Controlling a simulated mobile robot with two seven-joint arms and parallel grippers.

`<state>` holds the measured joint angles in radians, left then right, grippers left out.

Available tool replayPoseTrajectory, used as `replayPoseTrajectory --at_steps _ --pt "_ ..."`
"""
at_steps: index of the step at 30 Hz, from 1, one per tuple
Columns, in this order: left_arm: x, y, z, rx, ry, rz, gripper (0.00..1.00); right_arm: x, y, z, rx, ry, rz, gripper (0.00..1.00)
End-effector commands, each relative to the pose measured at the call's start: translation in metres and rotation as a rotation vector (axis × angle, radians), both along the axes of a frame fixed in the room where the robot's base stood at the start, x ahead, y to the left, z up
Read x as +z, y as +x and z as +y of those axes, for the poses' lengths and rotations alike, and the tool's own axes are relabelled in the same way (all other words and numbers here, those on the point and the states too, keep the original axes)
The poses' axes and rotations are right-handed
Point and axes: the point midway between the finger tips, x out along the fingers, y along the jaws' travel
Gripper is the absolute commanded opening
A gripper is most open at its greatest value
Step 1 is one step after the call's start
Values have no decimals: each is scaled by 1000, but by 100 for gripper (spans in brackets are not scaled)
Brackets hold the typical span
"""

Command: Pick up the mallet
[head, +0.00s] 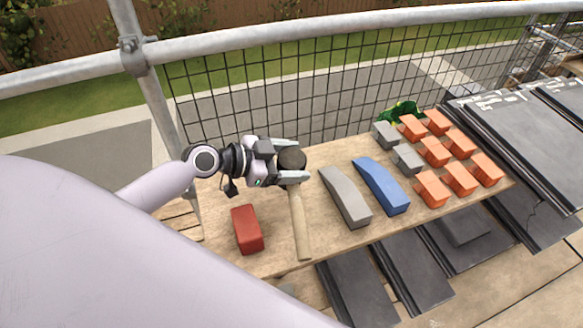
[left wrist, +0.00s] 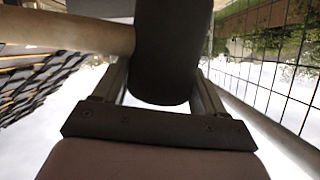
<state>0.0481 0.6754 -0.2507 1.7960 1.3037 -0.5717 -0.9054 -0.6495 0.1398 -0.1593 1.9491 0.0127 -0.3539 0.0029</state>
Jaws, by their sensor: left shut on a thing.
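The mallet has a dark round head (head: 291,158) and a pale wooden handle (head: 299,225). My left gripper (head: 292,162) is shut on the mallet's head, with one finger on either side of it. In the head view the handle runs from the head toward the front edge of the wooden board. In the left wrist view the dark head (left wrist: 168,50) fills the space between the fingers, and the handle (left wrist: 60,30) goes off to the left. I cannot tell whether the mallet touches the board. My right gripper is not in view.
A red block (head: 247,229) lies left of the handle on the wooden board (head: 275,262). A grey curved piece (head: 345,197), a blue one (head: 380,186) and several orange blocks (head: 434,151) lie to the right. Wire mesh (head: 300,95) stands behind; dark tiles (head: 355,287) lie in front.

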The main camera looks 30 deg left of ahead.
Motion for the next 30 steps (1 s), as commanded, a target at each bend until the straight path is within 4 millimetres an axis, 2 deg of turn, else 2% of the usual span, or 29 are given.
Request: replayPoseTrajectory --at_steps 1,9,18,25,28,30 --pt "17 1 0 0 0 -13 13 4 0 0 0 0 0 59" --pt "81 1 0 0 1 -14 13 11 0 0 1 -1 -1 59" --pt "136 1 0 1 0 -12 13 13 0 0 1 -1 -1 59" --pt "158 1 0 2 -2 -9 13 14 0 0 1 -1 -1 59" --pt "150 3 2 14 -18 2 13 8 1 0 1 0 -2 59" --pt "135 7 6 36 -42 15 13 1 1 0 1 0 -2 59"
